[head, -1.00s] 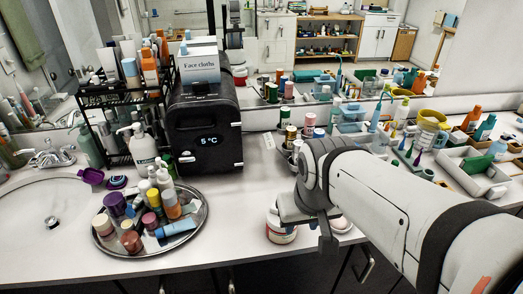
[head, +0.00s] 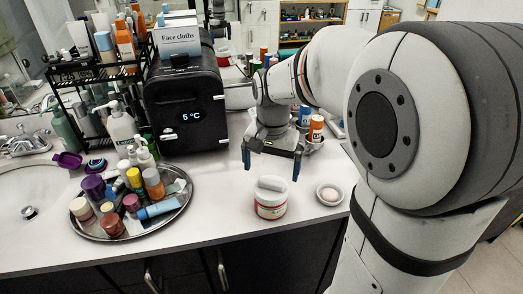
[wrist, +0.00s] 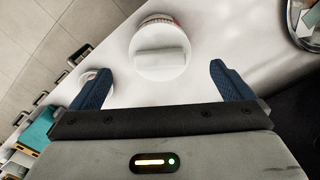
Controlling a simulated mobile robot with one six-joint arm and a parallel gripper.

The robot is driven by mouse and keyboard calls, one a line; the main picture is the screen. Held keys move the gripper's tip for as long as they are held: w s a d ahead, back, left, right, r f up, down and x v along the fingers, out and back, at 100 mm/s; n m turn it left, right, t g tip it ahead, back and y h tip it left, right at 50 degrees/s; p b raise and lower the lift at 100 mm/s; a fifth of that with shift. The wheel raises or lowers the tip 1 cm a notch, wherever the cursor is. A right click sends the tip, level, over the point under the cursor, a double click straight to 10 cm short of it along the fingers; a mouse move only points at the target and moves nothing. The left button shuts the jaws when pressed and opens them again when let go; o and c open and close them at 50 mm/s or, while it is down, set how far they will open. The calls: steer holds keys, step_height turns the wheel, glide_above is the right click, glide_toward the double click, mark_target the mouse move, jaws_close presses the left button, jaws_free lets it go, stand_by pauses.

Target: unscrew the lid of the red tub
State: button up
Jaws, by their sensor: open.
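The red tub (head: 270,206) is white with a red-marked label and stands upright on the counter near its front edge. Its white lid (head: 271,186) sits on top and has a raised bar across it. My gripper (head: 271,163) is open and empty, fingers apart, behind and above the tub in the head view. In the wrist view the lid (wrist: 160,62) lies ahead, between the lines of my two fingers, with the bar running roughly from finger side to finger side. The fingers do not touch it.
A small white dish (head: 330,194) stands right of the tub. A round metal tray (head: 186,200) of bottles and jars is to the left. A black cooler box (head: 187,105) and several cans (head: 315,128) stand behind. Bare counter lies between tray and tub.

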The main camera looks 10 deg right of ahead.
mark_target(272, 183)
step_height(272, 183, down, 7)
stand_by(0.4)
steer(key=c, duration=1)
steer(key=n, duration=0.4)
steer(key=shift+s+d, duration=0.1)
steer(key=shift+c, duration=0.2)
steer(key=shift+n, duration=0.3)
steer(key=n, duration=0.4)
steer(key=shift+d, duration=0.15)
steer(key=shift+r, duration=0.1)
